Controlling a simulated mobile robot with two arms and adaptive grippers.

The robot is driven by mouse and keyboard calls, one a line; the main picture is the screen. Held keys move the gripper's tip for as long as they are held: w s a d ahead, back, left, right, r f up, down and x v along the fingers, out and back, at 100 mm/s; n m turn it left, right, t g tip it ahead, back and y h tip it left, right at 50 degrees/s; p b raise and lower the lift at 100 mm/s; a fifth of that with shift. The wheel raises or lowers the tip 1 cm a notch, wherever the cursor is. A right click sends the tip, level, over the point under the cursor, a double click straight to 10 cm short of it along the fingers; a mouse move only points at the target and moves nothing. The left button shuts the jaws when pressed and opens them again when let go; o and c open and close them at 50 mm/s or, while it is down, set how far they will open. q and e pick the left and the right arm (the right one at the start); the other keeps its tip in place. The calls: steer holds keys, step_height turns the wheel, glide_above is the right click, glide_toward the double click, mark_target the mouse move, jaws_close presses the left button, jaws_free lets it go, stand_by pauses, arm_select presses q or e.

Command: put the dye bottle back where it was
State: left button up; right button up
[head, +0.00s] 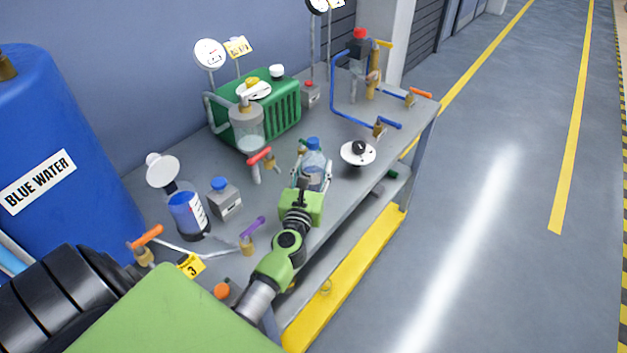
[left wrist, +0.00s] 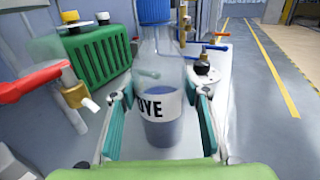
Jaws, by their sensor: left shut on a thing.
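The dye bottle (head: 313,158) is clear, with a blue cap and some blue liquid low inside. In the left wrist view the bottle (left wrist: 160,75) stands upright between the fingers, with part of its "DYE" label showing. My left gripper (head: 312,175) is shut on it, one finger on each side, at the front edge of the bench. In the left wrist view the gripper (left wrist: 160,125) reaches around the lower part of the bottle. I cannot tell whether the bottle's base touches the bench. My right gripper is not in view.
The grey bench (head: 330,205) holds a green ribbed unit (head: 283,115), a red-handled tap (head: 260,157) left of the bottle and a white round fitting (head: 358,153) to its right. A blue-liquid container (head: 187,212) and a blue-capped grey box (head: 224,200) stand further left. A blue drum (head: 60,130) is beside the bench.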

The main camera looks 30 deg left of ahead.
mark_target(314, 176)
arm_select(q)
steer(key=shift+w+a+f+b, duration=0.1)
steer(key=shift+w+f+b, duration=0.1)
steer(key=shift+f+b, duration=0.5)
steer(key=shift+w+a+f+b, duration=0.15)
steer(key=shift+f+b, duration=0.15)
steer(key=shift+f, duration=0.8)
steer(key=shift+d, duration=0.1)
steer(key=shift+f, duration=0.1)
steer(key=o, duration=1.5)
steer(key=b+v, duration=0.2)
steer(key=v, duration=1)
steer(key=shift+d, duration=0.1)
